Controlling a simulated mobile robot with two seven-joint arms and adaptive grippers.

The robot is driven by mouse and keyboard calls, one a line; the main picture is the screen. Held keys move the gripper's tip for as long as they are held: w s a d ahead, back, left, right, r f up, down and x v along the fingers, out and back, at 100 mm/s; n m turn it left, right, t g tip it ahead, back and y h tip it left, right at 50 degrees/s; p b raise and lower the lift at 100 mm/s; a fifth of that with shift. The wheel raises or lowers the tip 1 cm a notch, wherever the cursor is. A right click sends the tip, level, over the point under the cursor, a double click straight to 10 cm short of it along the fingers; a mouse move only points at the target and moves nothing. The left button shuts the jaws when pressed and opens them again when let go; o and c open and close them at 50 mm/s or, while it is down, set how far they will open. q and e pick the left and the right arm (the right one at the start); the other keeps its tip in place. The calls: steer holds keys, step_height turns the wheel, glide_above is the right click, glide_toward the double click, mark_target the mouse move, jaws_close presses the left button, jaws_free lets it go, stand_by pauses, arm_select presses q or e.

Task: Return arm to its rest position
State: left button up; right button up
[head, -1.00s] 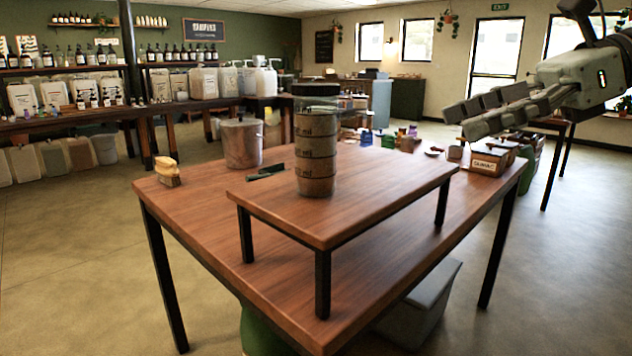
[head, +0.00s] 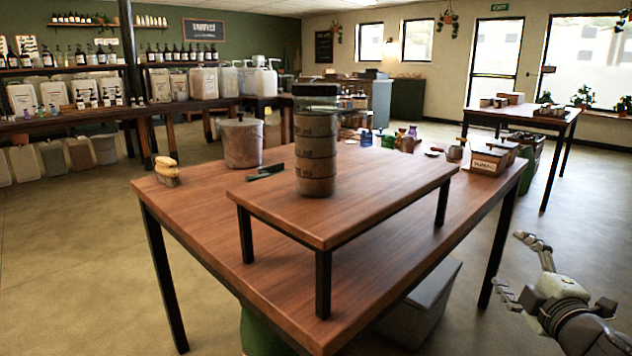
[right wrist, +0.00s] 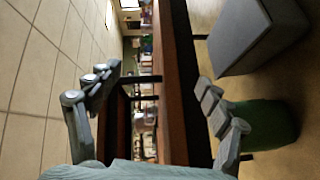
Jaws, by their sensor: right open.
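My right gripper (head: 515,268) is low at the right of the head view, beside the table's right front leg and below the tabletop. Its fingers are spread wide and nothing is between them. The right wrist view also shows the open right gripper (right wrist: 160,95), with the table edge (right wrist: 182,80) running between the fingers in the background. A clear measuring jar with a dark lid (head: 316,140) stands upright on the small raised wooden stand (head: 350,205), well away from the gripper. My left gripper is not in view.
The large wooden table (head: 200,215) carries a metal pot (head: 242,143), a brush (head: 168,173), small bottles and a labelled box (head: 490,161). A grey bin (head: 420,305) and a green container (head: 262,330) stand under the table. Open floor lies right of the table.

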steer(key=s+d+f+m+g+h, duration=0.35)
steer(key=s+d+f+g, duration=0.2)
steer(key=s+f, duration=0.55)
steer(key=s+d+f+m+g+h, duration=0.35)
steer(key=s+d+f+g, duration=0.2)
steer(key=s+f, duration=0.55)
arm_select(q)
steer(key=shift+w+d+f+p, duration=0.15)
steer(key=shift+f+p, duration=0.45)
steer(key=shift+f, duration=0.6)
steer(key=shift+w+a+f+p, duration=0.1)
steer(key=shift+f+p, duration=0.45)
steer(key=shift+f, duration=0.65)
arm_select(e)
steer(key=s+a+f+m+g+y, duration=0.1)
steer(key=s+a+f+m+y, duration=0.2)
steer(key=a+f, duration=0.4)
steer(key=s+a+f+m+g+y, duration=0.2)
steer(key=a+f, duration=0.5)
steer(key=a, duration=0.6)
steer(key=shift+s+a+m+y, duration=0.3)
steer(key=shift+s+m+y, duration=0.2)
steer(key=shift+s+y, duration=0.45)
steer(key=shift+f, duration=0.1)
